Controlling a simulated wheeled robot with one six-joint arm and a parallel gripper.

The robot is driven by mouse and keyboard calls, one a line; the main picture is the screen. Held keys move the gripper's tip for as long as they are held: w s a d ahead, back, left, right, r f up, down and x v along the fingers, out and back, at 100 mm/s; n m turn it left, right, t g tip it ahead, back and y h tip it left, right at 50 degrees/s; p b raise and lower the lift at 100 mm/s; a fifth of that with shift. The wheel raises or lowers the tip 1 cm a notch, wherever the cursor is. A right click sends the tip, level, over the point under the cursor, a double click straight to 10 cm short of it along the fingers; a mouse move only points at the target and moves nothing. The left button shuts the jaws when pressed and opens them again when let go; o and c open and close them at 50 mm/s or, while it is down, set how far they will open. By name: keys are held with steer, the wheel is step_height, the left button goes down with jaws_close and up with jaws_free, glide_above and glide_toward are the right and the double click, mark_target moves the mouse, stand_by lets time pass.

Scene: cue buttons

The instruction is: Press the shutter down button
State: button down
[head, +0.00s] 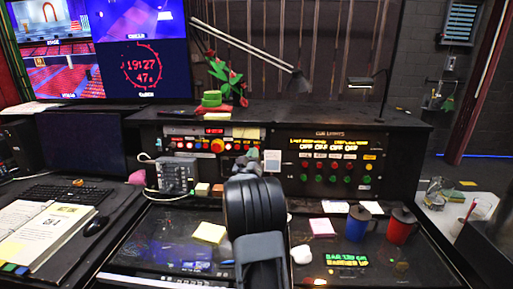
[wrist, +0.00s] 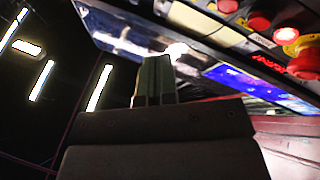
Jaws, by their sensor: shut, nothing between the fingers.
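A black control panel (head: 214,131) stands at the back of the desk, with a row of small buttons and a large red button (head: 217,146). My arm reaches up the middle toward it, and my gripper (head: 247,158) is in front of the panel's right part, hiding some of it. In the wrist view my gripper (wrist: 153,75) has its fingers together and empty. I cannot read which button is shutter down.
A cue lights panel (head: 330,160) with red and green buttons is to the right. A grey intercom box (head: 175,175) with a cable sits at the left. A blue mug (head: 357,224) and a red mug (head: 400,226) stand on the right of the desk.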

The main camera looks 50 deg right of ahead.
steer(key=shift+w+d+f, duration=0.2)
steer(key=shift+w+d, duration=0.6)
steer(key=shift+d, duration=0.2)
steer(key=shift+w+d+f, duration=0.2)
steer(key=shift+w+d, duration=0.6)
steer(key=shift+d, duration=0.2)
steer(key=shift+w+d+f+b, duration=0.1)
steer(key=shift+d+b, duration=0.05)
steer(key=shift+b, duration=0.25)
stand_by(0.4)
steer(key=shift+w+d, duration=0.15)
steer(key=shift+d, duration=0.05)
